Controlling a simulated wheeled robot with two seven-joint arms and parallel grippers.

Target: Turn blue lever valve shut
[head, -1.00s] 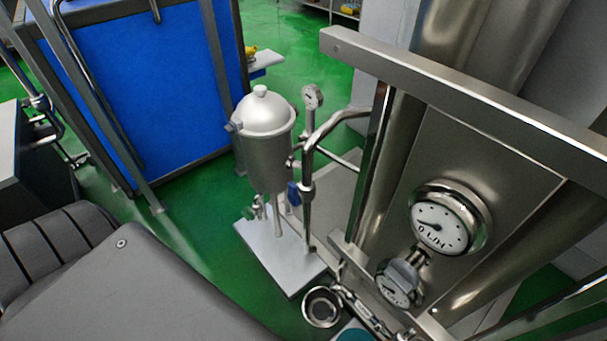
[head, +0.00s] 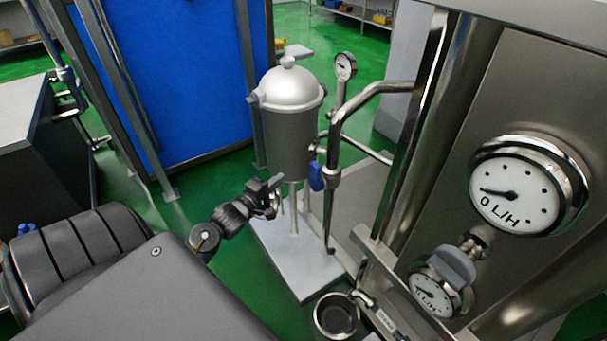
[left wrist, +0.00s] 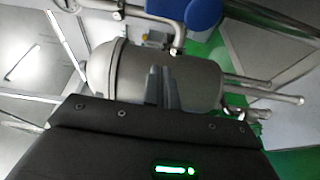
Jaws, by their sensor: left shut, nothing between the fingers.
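The blue lever (head: 316,176) sits on the upright steel pipe just right of the silver tank (head: 285,135), hanging roughly along the pipe. In the left wrist view a blue part (left wrist: 198,12), which looks like the lever, shows at the top edge, beyond the sideways tank (left wrist: 125,72). My left gripper (head: 270,196) is in front of the tank's lower left side, left of and a little below the lever and apart from it. Its fingers (left wrist: 164,86) are shut and empty. My right gripper is not in view.
The tank's legs stand on a pale base plate (head: 300,265). A large flow gauge (head: 522,188) and steel frame fill the right. A blue panel (head: 175,80) stands behind left. Green floor is open between.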

